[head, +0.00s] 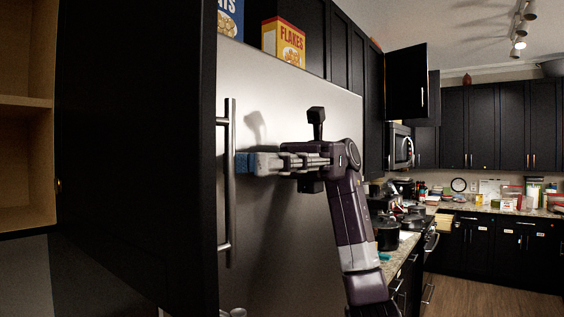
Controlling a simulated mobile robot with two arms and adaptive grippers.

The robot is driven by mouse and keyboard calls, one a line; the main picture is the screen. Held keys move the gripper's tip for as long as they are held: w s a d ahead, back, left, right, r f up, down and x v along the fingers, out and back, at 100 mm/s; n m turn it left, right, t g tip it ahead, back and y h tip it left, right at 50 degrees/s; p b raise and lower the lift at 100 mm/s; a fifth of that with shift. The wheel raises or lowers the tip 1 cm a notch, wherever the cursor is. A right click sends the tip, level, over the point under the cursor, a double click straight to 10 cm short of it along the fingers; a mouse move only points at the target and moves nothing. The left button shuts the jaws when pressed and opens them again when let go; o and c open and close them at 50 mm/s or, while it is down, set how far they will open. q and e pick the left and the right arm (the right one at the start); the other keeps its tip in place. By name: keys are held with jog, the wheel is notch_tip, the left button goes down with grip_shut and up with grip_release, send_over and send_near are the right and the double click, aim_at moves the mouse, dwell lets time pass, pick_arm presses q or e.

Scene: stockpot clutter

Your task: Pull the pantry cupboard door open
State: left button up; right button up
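The pantry cupboard door (135,150) is a tall dark panel at left, standing swung out from the cupboard (27,102) with its bare wooden shelves. Its long vertical metal bar handle (230,185) sticks out past the door's right edge. My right gripper (243,163) reaches in from the right, with its blue fingertips just right of the handle bar. I cannot tell whether they touch it. The fingers are seen edge-on, so their opening is hidden. My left gripper is not in view.
A large steel fridge (300,225) stands behind my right arm, with cereal boxes (284,42) on top. Another dark upper cupboard door (407,82) hangs open near the microwave (399,146). The counter at right is cluttered; wooden floor (490,302) is clear there.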

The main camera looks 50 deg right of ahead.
jog(key=d, duration=0.7)
jog(key=shift+w+d, duration=0.15)
jog(key=shift+w, duration=0.3)
